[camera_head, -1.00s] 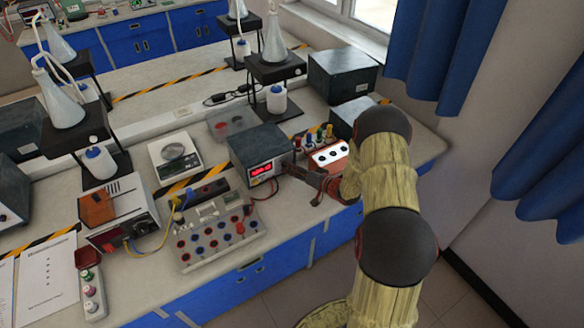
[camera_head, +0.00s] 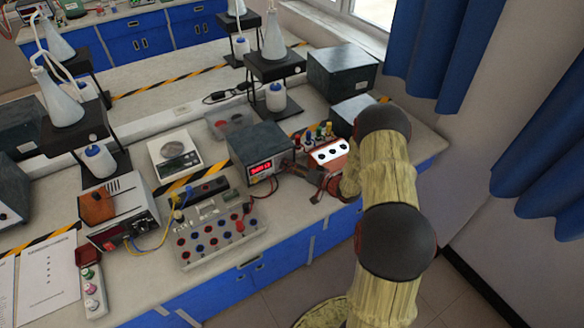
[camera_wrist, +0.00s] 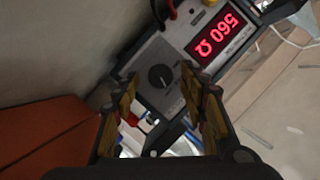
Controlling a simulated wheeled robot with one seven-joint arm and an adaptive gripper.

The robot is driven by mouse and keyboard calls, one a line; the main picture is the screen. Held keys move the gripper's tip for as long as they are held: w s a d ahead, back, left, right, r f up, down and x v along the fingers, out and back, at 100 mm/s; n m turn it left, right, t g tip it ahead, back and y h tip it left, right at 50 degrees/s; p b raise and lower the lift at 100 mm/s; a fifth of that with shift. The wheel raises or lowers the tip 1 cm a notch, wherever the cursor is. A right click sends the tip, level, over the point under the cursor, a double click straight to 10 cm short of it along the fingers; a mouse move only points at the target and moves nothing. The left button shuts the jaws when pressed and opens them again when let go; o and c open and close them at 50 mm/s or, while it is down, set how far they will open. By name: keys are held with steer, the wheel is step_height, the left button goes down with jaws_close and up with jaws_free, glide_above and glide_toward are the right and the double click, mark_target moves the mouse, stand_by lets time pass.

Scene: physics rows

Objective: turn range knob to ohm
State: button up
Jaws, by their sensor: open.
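The dark meter box (camera_head: 258,145) stands on the bench, with a red lit display (camera_head: 261,168) on its front. In the wrist view the display (camera_wrist: 217,38) reads 560 Ω, seen turned over. The round dark range knob (camera_wrist: 162,77) sits on the grey front panel beside the display, its light pointer mark visible. My gripper (camera_wrist: 161,84) is open, its two yellow-and-dark fingers on either side of the knob in the picture. I cannot tell whether they touch it. In the head view my gripper (camera_head: 312,180) is just right of the meter front, and the knob is hidden.
A red box with a white panel (camera_head: 329,152) stands right of the meter, close to my gripper. A grey socket board (camera_head: 219,230) with wires lies at front left. A scale (camera_head: 175,158) stands further left. The bench edge is close in front.

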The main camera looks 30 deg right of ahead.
steer(key=v, duration=1.2)
steer(key=shift+f, duration=0.1)
stand_by(0.4)
